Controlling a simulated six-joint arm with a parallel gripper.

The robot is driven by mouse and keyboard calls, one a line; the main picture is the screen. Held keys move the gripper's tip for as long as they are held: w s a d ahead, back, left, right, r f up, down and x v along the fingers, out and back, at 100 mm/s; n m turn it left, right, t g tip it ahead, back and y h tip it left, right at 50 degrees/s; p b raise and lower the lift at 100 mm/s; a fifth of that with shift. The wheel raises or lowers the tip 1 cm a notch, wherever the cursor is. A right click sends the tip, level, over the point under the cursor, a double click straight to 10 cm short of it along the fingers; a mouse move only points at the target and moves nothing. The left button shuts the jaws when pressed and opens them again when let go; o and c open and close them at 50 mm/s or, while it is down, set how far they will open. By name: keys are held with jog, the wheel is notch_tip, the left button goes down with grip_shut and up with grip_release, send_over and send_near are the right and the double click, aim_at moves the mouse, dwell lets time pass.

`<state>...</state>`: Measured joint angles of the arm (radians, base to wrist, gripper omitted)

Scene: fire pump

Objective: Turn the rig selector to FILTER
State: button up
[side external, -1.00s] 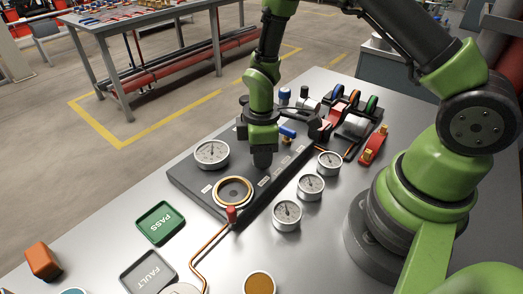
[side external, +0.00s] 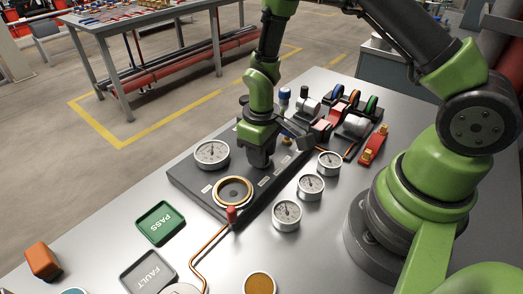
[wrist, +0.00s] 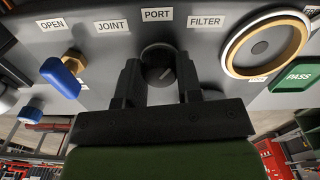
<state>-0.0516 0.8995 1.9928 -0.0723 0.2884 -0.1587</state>
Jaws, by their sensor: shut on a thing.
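The rig selector is a dark round knob (wrist: 157,62) on the grey panel, seen in the wrist view between my fingers. A small pale mark shows on its face, toward the lower right; which label it indicates is hard to tell. Above the knob are the labels JOINT (wrist: 112,25), PORT (wrist: 157,14) and FILTER (wrist: 205,21), with FILTER at the upper right. My gripper (wrist: 159,82) is shut on the knob, one finger on each side. In the side view my gripper (side external: 261,163) points down onto the panel and hides the knob.
A blue-handled valve (wrist: 62,77) stands left of the knob, near the OPEN label. A brass-rimmed port (side external: 233,192) and a gauge (side external: 212,154) are close by. A red-tipped lever (side external: 231,214) stands at the panel's near edge. Several gauges stand right of the panel.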

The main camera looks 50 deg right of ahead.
jog(key=shift+m, duration=0.7)
jog(key=o, duration=0.9)
jog(key=shift+o, duration=0.2)
notch_tip(320, 180, up, 10)
